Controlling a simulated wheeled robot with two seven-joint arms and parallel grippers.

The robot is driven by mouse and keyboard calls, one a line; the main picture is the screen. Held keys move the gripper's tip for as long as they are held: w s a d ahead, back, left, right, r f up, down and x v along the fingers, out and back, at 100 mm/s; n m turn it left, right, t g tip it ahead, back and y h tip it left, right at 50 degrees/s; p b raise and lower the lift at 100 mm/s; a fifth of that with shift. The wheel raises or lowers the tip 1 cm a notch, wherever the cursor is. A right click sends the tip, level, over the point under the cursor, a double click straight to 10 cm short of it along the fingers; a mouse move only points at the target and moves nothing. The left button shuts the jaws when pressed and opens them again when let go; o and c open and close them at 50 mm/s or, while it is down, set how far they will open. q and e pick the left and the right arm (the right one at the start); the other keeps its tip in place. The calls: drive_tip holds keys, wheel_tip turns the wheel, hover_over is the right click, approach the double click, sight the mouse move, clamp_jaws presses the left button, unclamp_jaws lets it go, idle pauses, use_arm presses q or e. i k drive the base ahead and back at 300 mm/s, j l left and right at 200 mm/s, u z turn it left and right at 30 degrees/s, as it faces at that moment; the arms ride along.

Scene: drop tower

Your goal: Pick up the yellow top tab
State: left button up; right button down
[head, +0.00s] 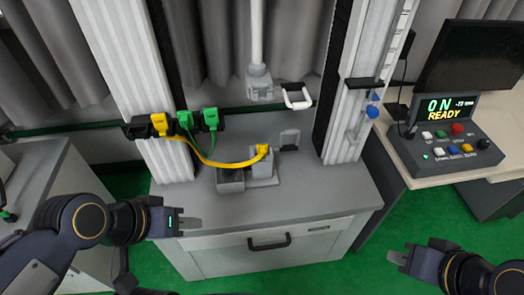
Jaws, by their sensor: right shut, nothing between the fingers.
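A yellow tab (262,150) sits on top of a small grey block (263,170) on the grey bench. A yellow cable (222,163) runs from it to a yellow connector (159,123) on a dark bar at the left post. I cannot tell for certain which yellow piece is the top tab. My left gripper (190,222) is over the bench's front left, apart from both yellow pieces and with nothing visible in it. Its finger gap is too small to make out. My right gripper (398,257) is shut and empty over the green floor at the lower right.
Two green connectors (198,119) sit beside the yellow one. A dark open box (230,180) adjoins the grey block. A grey rod with a weight (259,83) hangs above, near a white handle (297,96). A control panel (447,141) stands at the right. The bench's front right is clear.

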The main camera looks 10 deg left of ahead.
sight(159, 120)
drive_tip(key=u, duration=0.6)
drive_tip(key=i+j+u, duration=0.1)
drive_tip(key=j+u, duration=0.25)
drive_tip(key=i+j+u, duration=0.15)
drive_tip(key=u, duration=0.2)
drive_tip(key=i+j+u, duration=0.2)
drive_tip(key=u, duration=0.15)
drive_tip(key=j, duration=0.1)
